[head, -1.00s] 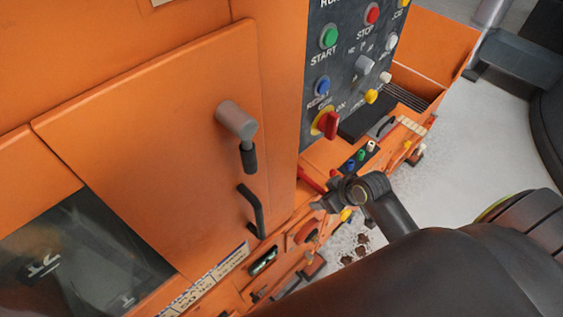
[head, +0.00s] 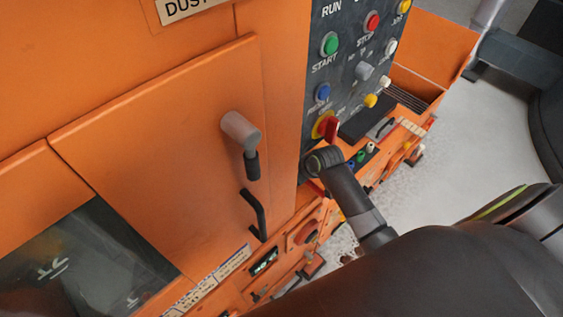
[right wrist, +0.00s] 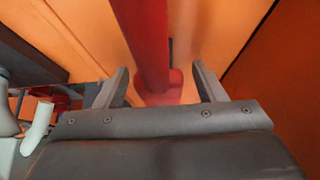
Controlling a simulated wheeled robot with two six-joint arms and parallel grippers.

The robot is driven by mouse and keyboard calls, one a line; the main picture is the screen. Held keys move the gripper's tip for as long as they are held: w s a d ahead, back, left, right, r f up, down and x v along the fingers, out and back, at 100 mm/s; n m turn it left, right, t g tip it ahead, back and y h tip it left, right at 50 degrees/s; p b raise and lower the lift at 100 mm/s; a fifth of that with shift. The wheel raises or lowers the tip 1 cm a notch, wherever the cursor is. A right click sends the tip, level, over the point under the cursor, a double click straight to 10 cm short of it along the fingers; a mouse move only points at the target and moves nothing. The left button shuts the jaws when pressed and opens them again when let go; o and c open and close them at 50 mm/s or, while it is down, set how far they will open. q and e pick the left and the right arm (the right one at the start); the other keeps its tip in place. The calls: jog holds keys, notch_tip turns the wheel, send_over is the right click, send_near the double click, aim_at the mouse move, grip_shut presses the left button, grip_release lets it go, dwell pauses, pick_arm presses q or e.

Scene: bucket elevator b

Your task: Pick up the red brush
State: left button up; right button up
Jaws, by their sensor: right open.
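The red brush (right wrist: 145,40) shows in the right wrist view as a long red bar. It runs down from the top edge to a wider red block between my fingers. My right gripper (right wrist: 158,85) is open, with one grey finger on each side of the red part and gaps between. In the head view my right arm's dark wrist covers the place below the red rotary switch, and only a red sliver (head: 316,187) shows beside it. The gripper's fingers are hidden there. My left gripper is in neither view.
An orange machine door (head: 160,150) with a grey handle (head: 240,130) fills the left. A dark control panel (head: 345,70) with coloured buttons and a red rotary switch (head: 325,127) stands close above my right wrist. Pale open floor (head: 475,135) lies to the right.

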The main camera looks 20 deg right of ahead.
jog(key=shift+f, duration=0.15)
jog(key=c, duration=1)
jog(key=shift+c, duration=1.2)
jog(key=shift+w, duration=0.1)
